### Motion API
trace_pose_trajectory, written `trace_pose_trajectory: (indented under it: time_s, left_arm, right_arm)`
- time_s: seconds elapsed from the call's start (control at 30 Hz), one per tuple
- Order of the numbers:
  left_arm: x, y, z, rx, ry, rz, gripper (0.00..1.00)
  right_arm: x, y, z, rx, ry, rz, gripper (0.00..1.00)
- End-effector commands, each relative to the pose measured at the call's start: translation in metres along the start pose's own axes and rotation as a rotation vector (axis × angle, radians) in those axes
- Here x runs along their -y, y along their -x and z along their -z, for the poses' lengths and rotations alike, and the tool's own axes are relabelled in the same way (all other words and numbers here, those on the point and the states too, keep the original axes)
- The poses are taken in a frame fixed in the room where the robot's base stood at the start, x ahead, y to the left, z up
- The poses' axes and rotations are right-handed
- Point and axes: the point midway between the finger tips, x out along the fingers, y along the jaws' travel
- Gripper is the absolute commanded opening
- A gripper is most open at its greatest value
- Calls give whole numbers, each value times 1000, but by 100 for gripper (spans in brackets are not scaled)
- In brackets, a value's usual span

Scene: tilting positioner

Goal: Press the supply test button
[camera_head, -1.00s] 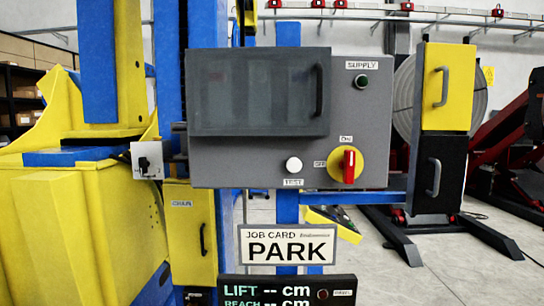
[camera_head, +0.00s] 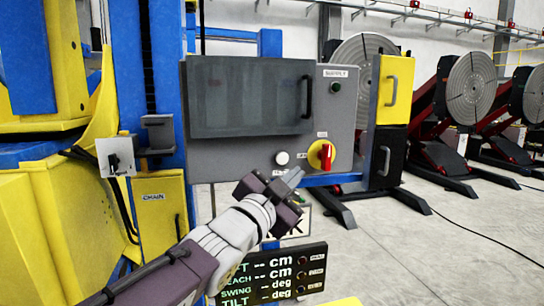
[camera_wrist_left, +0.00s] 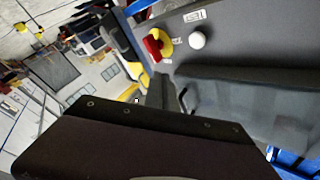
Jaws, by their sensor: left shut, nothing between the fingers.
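The white round test button (camera_head: 282,158) sits low on the front of the grey control box (camera_head: 230,165). It also shows in the left wrist view (camera_wrist_left: 197,40), below its TEST label. A red rotary switch on a yellow disc (camera_head: 321,154) is just right of the button. The dark green supply lamp (camera_head: 336,87) is at the upper right of the box. My left gripper (camera_head: 297,178) is shut and empty, below and slightly right of the button and apart from it in the picture. My arm hides part of the area under the box. My right gripper is not in view.
A tinted cover with a handle (camera_head: 250,98) fills the upper left of the box. Yellow and black cabinets (camera_head: 391,90) stand at its right. A readout panel (camera_head: 275,272) is below, behind my left arm. Blue and yellow machine parts crowd the left.

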Motion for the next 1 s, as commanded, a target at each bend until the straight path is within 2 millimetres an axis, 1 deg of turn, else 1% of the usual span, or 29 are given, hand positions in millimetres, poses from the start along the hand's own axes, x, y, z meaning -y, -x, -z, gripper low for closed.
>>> trace_pose_trajectory:
  time_s: [0.07, 0.37, 0.47, 0.57, 0.8, 1.0]
  left_arm:
    - [0, 0, 2, -6, -3, 0, 0]
    - [2, -1, 2, -4, -2, 1, 0]
    - [7, -6, 1, -1, -3, 1, 0]
    - [15, -15, -4, 1, -2, 1, 0]
    - [32, -40, -24, 2, -1, 0, 0]
    - [42, -56, -37, -1, -1, 1, 0]
  right_arm:
    - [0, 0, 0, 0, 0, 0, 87]
    - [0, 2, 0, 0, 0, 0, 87]
    - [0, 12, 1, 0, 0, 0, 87]
    - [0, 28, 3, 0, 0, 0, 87]
    - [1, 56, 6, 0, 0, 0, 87]
    - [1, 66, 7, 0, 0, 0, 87]
